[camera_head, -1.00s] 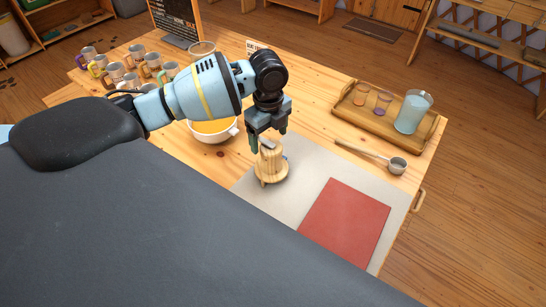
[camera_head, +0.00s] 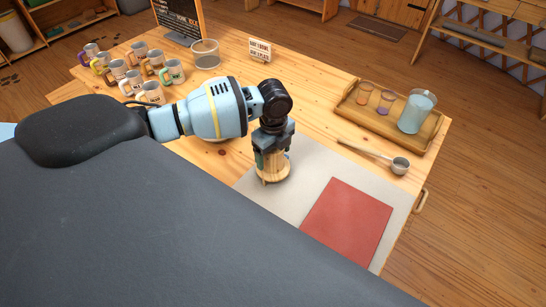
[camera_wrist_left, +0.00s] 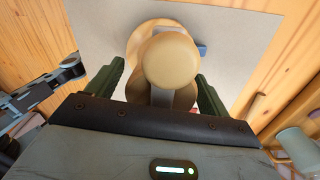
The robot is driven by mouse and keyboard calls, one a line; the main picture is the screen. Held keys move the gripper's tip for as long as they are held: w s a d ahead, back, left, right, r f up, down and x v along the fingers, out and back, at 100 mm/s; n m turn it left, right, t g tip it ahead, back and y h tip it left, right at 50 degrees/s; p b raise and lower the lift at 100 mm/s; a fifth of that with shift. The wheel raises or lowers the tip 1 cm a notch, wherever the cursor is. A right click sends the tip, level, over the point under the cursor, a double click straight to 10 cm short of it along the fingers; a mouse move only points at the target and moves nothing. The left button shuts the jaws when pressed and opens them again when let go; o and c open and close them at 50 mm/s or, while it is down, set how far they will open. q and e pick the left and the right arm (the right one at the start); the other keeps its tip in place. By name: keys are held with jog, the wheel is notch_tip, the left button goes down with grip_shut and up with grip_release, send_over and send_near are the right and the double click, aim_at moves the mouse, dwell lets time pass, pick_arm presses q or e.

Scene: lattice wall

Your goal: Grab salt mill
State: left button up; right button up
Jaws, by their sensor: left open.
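The salt mill (camera_head: 267,163) appears to be the pale wooden piece standing upright on a small round wooden stand (camera_head: 273,177) on the grey mat. My left gripper (camera_head: 272,155) points down over it, open, with a finger on either side of its upper part. In the left wrist view, the mill's rounded top (camera_wrist_left: 170,62) sits between the two dark green fingers (camera_wrist_left: 157,90), with gaps visible on both sides. The gripper hides part of the mill in the head view. My right gripper is not in view.
The grey mat (camera_head: 304,165) also carries a red sheet (camera_head: 347,223). A metal scoop (camera_head: 399,166) lies at its right. A wooden tray (camera_head: 358,113) holds cups and a jug (camera_head: 416,111). Several mugs (camera_head: 132,82) stand at the back left. A white bowl is mostly hidden behind my arm.

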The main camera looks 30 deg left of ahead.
pick_arm(q)
jog(key=shift+c, duration=0.3)
jog(key=c, duration=1.1)
jog(key=shift+r, duration=0.1)
jog(key=shift+r, duration=0.45)
jog(key=r, duration=0.2)
jog(key=shift+s+r, duration=0.3)
jog(key=shift+s, duration=0.1)
jog(key=s+d+r+p, duration=0.1)
jog(key=s, duration=1.4)
jog(key=shift+d+r, duration=0.15)
jog(key=shift+d, duration=0.1)
